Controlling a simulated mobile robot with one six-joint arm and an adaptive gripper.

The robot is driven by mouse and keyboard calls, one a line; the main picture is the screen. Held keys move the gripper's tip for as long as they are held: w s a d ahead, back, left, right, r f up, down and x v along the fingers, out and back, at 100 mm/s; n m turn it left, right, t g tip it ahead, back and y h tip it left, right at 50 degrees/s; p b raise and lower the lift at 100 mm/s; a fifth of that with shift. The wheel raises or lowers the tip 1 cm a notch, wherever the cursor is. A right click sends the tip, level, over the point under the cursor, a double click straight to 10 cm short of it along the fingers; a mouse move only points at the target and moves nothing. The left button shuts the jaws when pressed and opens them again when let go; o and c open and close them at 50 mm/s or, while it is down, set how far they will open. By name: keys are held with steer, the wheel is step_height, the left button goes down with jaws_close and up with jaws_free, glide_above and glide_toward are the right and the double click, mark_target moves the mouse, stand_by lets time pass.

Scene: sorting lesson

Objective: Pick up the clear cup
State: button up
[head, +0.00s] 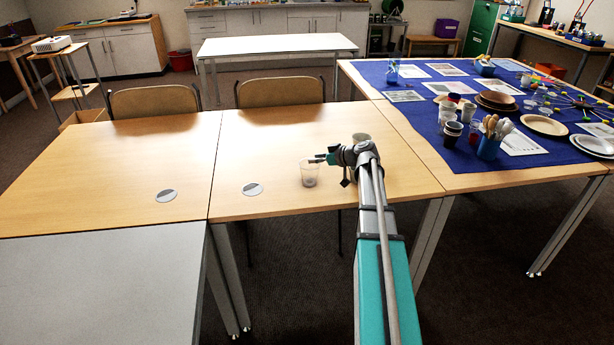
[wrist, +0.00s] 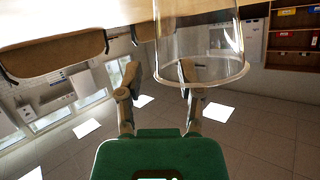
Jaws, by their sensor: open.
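The clear cup (head: 309,176) stands upright on the near wooden table, left of my arm's end. In the wrist view, which is upside down, the clear cup (wrist: 215,45) fills the upper middle with its rim lowest in the picture. My gripper (head: 316,160) is at the cup's rim height in the head view. In the wrist view my gripper (wrist: 159,70) is open, with one finger left of the cup and the other overlapping its wall. I cannot tell whether that finger is inside, in front of or behind the wall. Nothing is gripped.
A pale cup (head: 361,138) stands just behind my wrist. The blue-clothed table (head: 470,172) at right holds plates, cups and utensils.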

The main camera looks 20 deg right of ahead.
stand_by(0.3)
jaws_close()
steer(key=shift+r, duration=0.2)
stand_by(0.4)
step_height(320, 180, up, 3)
steer(key=p, duration=0.3)
steer(key=shift+f, duration=0.1)
steer(key=s+d+r+p, duration=0.9)
steer(key=d+p, duration=0.1)
steer(key=shift+s+d+r, duration=0.15)
steer(key=shift+s+r, duration=0.1)
steer(key=shift+r, duration=0.15)
stand_by(0.3)
